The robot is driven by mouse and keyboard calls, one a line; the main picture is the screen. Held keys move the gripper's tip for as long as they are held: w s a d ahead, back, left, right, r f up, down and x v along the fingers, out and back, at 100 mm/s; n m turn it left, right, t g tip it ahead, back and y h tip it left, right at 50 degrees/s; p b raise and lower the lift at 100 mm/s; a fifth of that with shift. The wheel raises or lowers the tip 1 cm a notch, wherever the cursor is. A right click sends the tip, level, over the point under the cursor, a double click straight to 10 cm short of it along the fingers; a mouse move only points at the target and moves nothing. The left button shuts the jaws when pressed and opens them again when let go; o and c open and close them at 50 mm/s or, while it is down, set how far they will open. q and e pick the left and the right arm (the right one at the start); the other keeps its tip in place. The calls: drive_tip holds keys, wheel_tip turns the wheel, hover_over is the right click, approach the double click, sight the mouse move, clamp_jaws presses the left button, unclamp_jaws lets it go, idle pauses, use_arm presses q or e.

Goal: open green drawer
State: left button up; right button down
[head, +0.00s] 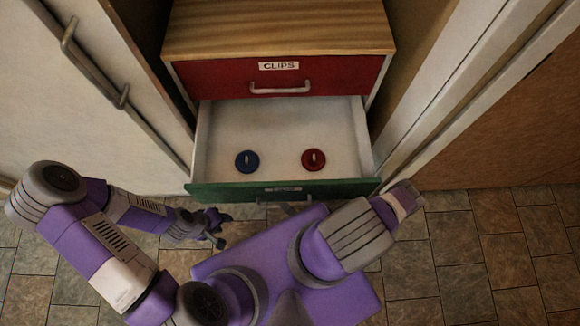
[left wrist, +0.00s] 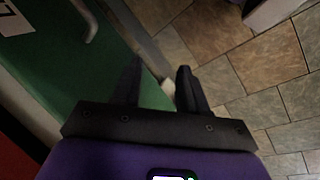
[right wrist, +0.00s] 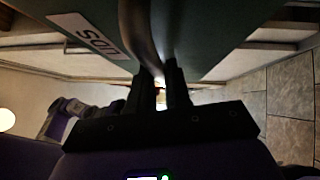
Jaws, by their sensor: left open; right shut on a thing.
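The green drawer (head: 225,192) is pulled out below a red drawer, so its white inside shows. A blue disc (head: 247,161) and a red disc (head: 313,160), each with a small knob, lie apart on its floor. Its handle (head: 300,206) is mostly hidden from the head. In the right wrist view my right gripper (right wrist: 162,85) is shut on the handle (right wrist: 147,35), beside the front's white label (right wrist: 92,36). My right fingers are hidden in the head view. My left gripper (head: 215,228) is open and empty, in front of the drawer's left part.
The closed red drawer (head: 225,80) has a CLIPS label and a pale handle (head: 280,88). A wooden top (head: 275,28) covers the cabinet. White panels stand on both sides, the left one with a long metal handle (head: 95,65). Tiled floor (head: 490,255) is free at the right.

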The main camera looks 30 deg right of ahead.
drive_tip(key=shift+s, duration=0.15)
drive_tip(key=c, duration=1.1)
unclamp_jaws()
drive_tip(key=v, duration=0.7)
drive_tip(key=shift+s, duration=0.3)
